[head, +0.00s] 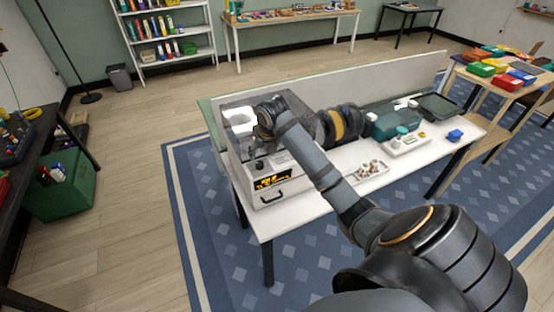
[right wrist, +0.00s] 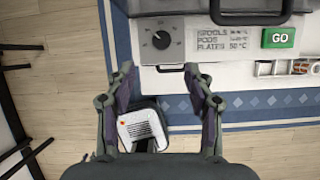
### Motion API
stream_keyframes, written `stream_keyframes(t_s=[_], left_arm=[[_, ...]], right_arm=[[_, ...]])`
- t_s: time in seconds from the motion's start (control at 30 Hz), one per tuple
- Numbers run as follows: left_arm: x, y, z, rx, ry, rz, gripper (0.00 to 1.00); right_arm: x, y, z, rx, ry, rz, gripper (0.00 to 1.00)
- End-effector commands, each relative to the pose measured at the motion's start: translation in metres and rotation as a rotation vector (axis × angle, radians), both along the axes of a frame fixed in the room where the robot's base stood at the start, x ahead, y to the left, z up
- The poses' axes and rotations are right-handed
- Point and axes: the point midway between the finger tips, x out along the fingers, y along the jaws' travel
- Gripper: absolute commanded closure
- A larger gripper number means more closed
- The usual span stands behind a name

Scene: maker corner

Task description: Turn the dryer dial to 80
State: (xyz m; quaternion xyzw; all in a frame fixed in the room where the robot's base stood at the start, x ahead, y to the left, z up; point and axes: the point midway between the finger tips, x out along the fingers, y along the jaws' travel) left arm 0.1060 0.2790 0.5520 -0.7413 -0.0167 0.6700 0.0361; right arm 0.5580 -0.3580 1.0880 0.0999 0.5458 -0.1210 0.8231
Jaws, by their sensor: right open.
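The dryer is a grey box (head: 236,158) at the left end of the white workbench. Its front panel (right wrist: 203,40) fills the top of the right wrist view. The dark round dial (right wrist: 161,40) sits on this panel, left of a printed list of spools, pods and plates with temperatures. A light pointer mark shows on the dial toward its upper left; the numbers around it are too small to read. My right gripper (right wrist: 160,72) is open and empty, its fingertips apart and just below the dial in that view, not around it. My left gripper is not in view.
A green GO button (right wrist: 277,38) sits right of the list. A dark handle shows above the panel. On the workbench (head: 395,160), spools (head: 340,124), a teal case (head: 397,122) and a small tray of parts (head: 365,172) stand right of the dryer.

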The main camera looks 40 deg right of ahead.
Motion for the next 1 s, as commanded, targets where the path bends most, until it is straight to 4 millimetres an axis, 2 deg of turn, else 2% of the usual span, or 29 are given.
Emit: stream_keyframes(t_s=[0.03,0.1,0.47,1.0], left_arm=[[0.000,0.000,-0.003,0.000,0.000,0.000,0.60],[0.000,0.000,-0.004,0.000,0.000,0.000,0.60],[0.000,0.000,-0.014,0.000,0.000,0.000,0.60],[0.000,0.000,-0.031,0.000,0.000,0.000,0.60]], right_arm=[[-0.005,0.004,-0.018,0.029,0.009,-0.059,0.47],[-0.009,0.008,-0.033,0.067,0.003,-0.153,0.47],[-0.037,0.029,-0.110,0.256,-0.019,-0.636,0.47],[-0.093,0.053,-0.222,0.499,-0.053,-1.338,0.47]])
